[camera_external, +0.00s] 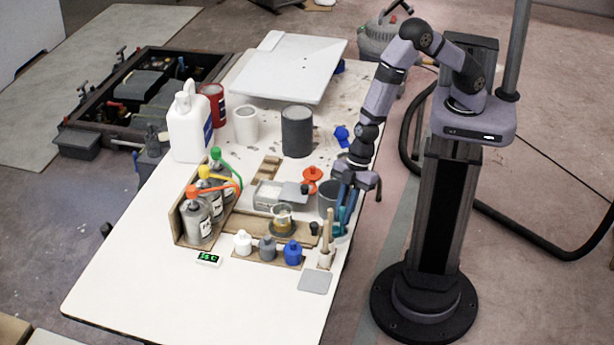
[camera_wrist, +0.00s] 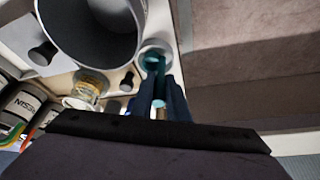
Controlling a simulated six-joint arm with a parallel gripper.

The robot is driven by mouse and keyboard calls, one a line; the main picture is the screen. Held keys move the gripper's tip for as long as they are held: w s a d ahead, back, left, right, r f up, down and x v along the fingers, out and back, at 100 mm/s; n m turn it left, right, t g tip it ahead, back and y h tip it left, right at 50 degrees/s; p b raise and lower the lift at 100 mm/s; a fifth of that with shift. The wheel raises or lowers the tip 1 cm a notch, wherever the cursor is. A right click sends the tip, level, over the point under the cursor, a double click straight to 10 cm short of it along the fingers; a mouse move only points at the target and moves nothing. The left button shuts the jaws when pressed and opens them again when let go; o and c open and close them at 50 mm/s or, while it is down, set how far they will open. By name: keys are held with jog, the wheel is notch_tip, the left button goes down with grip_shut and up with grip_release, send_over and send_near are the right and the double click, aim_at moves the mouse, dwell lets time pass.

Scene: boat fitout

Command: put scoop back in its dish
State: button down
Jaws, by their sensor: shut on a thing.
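The teal scoop (camera_wrist: 153,62) shows in the wrist view, its end over or inside a small round pale dish (camera_wrist: 166,46). In the external view the scoop (camera_external: 338,229) hangs low at the table's right edge. My gripper (camera_wrist: 161,98) points down with its dark fingers shut on the scoop; in the external view, the gripper (camera_external: 346,198) is beside the grey cup. The fingers hide part of the scoop. I cannot tell whether the scoop touches the dish bottom. The dish is mostly hidden in the external view.
A tall grey cup (camera_wrist: 92,55) stands close to the left of the scoop. A small cup of amber liquid (camera_external: 282,221), small bottles (camera_external: 292,252) and a pot of wooden sticks (camera_external: 326,257) crowd nearby. Pump bottles (camera_external: 197,220) stand left. The front left of the table is clear.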

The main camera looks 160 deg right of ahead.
jog(key=shift+f, duration=0.2)
jog(key=c, duration=1.7)
grip_release()
jog(key=shift+r, duration=0.1)
jog(key=shift+s+r, duration=0.15)
jog(key=shift+r, duration=0.35)
jog(key=p+v, duration=0.3)
jog(key=v, duration=0.8)
jog(key=shift+s+r+p, duration=0.1)
jog(key=shift+p, duration=0.2)
jog(key=shift+a, duration=0.15)
